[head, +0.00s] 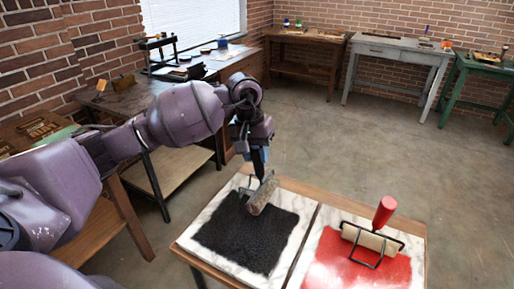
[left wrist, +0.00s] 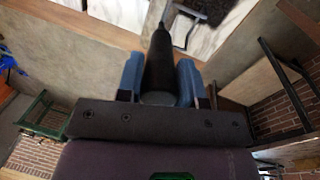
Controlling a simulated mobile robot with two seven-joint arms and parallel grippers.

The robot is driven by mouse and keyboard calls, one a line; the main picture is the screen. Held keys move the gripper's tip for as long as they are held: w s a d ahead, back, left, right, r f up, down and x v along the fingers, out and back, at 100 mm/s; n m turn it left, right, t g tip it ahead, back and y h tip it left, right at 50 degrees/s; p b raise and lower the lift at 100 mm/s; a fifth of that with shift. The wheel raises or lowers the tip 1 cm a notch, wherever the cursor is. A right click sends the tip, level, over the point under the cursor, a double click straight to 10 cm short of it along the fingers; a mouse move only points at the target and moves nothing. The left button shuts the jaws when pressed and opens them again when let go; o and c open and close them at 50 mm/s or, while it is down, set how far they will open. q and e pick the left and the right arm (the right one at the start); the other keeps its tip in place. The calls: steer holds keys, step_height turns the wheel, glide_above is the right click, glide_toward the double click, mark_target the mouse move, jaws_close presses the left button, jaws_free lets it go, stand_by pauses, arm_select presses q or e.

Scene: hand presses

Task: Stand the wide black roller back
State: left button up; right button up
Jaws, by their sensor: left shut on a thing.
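The wide black roller (head: 262,196) is at the far edge of the black ink patch, its handle pointing up and its cylinder slanted. I cannot tell whether the cylinder touches the slab. My left gripper (head: 257,150) is shut on its black handle from above. In the left wrist view, the handle (left wrist: 158,62) sits between the two blue fingers (left wrist: 158,85), and part of the frame shows beyond it. The black-inked marble slab (head: 200,240) lies on the left half of the small wooden table. My right gripper is not in view.
A roller with a red handle (head: 384,212) stands on the red-inked slab (head: 328,222) to the right. A bench with a small press (head: 160,50) is at the back left. Brown (head: 300,38), grey (head: 390,52) and green (head: 480,68) tables line the back wall. The floor between is clear.

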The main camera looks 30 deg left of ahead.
arm_select(q)
steer(key=shift+f, duration=0.6)
steer(key=shift+r, duration=0.1)
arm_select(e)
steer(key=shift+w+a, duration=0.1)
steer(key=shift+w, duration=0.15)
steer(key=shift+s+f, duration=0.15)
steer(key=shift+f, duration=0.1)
arm_select(q)
steer(key=o, duration=1.4)
steer(key=shift+c, duration=0.2)
steer(key=shift+s+a+r+p, duration=0.1)
steer(key=shift+a+r+p, duration=0.15)
steer(key=shift+r, duration=1.2)
steer(key=shift+a+r+p, duration=0.2)
steer(key=shift+r, duration=1.3)
steer(key=shift+s+a+r+p, duration=0.1)
steer(key=shift+a+r+p, duration=0.15)
steer(key=shift+r, duration=1.2)
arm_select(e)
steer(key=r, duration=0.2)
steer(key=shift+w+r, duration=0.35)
